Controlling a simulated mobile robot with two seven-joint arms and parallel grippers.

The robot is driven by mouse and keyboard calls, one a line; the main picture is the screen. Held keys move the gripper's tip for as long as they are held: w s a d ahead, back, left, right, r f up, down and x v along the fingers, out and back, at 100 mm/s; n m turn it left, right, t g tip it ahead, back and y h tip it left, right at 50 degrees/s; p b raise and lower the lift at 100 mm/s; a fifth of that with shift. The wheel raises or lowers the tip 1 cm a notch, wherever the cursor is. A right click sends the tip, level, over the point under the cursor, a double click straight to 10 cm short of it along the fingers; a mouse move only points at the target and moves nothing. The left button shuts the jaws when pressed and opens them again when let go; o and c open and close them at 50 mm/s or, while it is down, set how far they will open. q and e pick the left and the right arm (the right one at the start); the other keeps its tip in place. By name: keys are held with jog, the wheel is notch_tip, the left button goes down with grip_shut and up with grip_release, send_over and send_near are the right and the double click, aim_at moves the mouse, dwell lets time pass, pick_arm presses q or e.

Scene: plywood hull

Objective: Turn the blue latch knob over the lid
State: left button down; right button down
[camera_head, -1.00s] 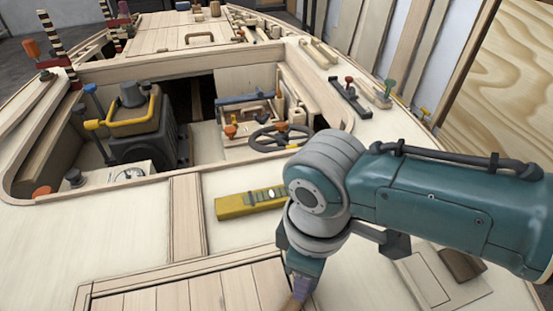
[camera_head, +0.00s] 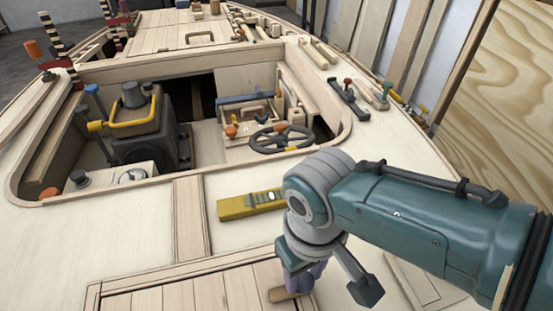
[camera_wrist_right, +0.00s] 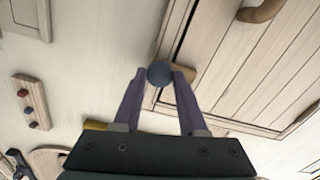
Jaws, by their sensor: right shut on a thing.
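The lid (camera_head: 205,292) is a slatted wooden hatch in a frame at the bottom of the head view, and it also shows at the upper right of the wrist view (camera_wrist_right: 238,78). The blue latch knob (camera_wrist_right: 160,73) sits between the fingertips of my right gripper (camera_wrist_right: 158,76), which is shut on it. A wooden latch bar (camera_head: 284,294) reaches left from under the gripper over the lid's edge in the head view. There the fingers (camera_head: 308,279) partly hide the knob. My left gripper is not in view.
A yellow spirit level (camera_head: 238,206) lies on the deck just behind the lid. Beyond it is an open cockpit with a steering wheel (camera_head: 282,138) and a dark engine (camera_head: 143,130). A wooden handle (camera_wrist_right: 261,10) stands on the lid. The deck left of the lid is clear.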

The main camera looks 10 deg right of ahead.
aim_at(303, 280)
dwell(0.5)
jog(key=shift+c, duration=2.3)
grip_release()
notch_tip(303, 280, up, 10)
jog(key=p, duration=0.5)
